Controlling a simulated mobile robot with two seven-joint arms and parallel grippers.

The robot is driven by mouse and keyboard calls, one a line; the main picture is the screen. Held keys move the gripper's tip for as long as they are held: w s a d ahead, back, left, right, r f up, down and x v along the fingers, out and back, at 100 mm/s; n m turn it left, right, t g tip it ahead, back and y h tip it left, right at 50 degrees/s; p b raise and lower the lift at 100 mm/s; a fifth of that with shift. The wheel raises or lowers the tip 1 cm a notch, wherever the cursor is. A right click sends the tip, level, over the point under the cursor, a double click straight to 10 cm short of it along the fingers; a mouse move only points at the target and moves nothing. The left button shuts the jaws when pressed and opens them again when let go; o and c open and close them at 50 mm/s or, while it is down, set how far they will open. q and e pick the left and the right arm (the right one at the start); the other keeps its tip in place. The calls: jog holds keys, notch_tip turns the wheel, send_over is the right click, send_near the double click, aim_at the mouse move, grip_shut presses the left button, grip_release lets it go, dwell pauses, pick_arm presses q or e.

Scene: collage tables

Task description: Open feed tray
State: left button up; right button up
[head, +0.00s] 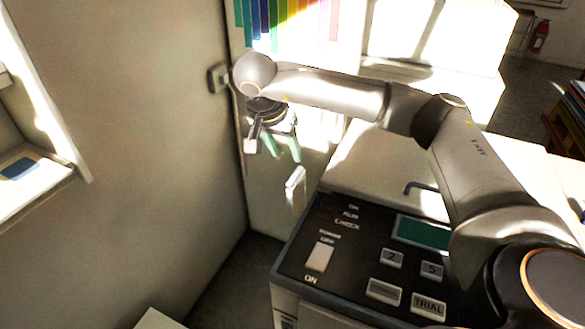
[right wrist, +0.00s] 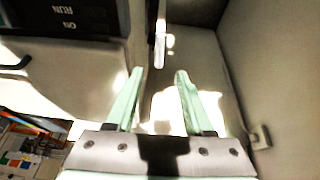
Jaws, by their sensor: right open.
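A white upright handle-like bar (head: 295,181) stands out from the pale cabinet front, beside the machine with the black control panel (head: 345,250). I cannot tell for sure which part is the feed tray. My right gripper (head: 284,157) hangs from its bent wrist just above and left of the bar, with pale green fingers apart and nothing between them. In the right wrist view the open fingers (right wrist: 158,85) point toward the white bar (right wrist: 160,42), which lies beyond their tips, apart from them. My left gripper is not in view.
A plain wall (head: 130,110) is close on the left, and a grey bracket (head: 217,78) sits near the cabinet's edge. Colored binders (head: 280,22) stand above the cabinet. A small black handle (head: 420,187) is behind the panel. Dark floor shows in the gap between wall and machine.

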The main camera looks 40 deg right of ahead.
aim_at(295, 175)
jog(key=x, duration=0.9)
jog(key=shift+d+f+p, duration=0.15)
jog(key=shift+f+p, duration=0.15)
jog(key=shift+c, duration=0.2)
grip_shut()
dwell(0.7)
